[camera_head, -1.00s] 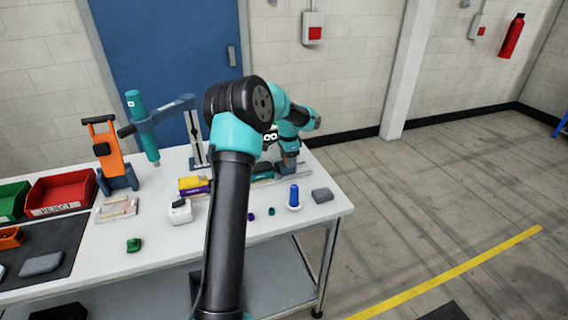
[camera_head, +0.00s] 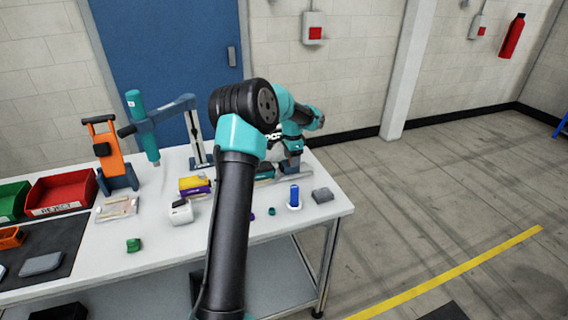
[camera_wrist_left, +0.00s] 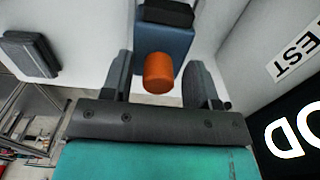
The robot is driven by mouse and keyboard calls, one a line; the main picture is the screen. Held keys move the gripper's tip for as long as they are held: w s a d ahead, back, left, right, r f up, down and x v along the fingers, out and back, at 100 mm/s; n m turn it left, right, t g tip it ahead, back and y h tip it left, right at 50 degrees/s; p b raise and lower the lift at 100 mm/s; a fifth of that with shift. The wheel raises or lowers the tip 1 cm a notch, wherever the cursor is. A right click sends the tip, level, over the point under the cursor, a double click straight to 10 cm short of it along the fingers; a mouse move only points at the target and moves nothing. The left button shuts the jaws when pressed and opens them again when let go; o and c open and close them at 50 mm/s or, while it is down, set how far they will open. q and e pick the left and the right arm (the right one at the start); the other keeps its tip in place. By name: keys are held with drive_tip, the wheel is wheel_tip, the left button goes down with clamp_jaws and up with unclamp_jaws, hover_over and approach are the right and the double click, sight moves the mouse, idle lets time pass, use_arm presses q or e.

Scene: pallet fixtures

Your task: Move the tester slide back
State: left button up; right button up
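An orange cylindrical knob (camera_wrist_left: 158,73) stands out from a blue block (camera_wrist_left: 165,42) with a black top in the left wrist view. My left gripper (camera_wrist_left: 160,88) is open around the knob, one finger on each side, with gaps visible. In the head view my left gripper (camera_head: 291,157) is at the right end of the bench, by a rail with a dark teal part (camera_head: 265,172). My arm hides much of the rail, and the knob cannot be made out there. My right gripper is not in view.
On the white bench (camera_head: 165,240) stand a blue cylinder (camera_head: 294,196), a grey block (camera_head: 322,195), a white box (camera_head: 181,212) and a yellow-purple stack (camera_head: 194,185). The front right of the bench is mostly clear.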

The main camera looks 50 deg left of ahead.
use_arm(q)
drive_tip(key=shift+s+d+f, duration=0.1)
drive_tip(key=shift+d+f, duration=0.05)
drive_tip(key=shift+f, duration=0.35)
drive_tip(key=shift+r, duration=4.25)
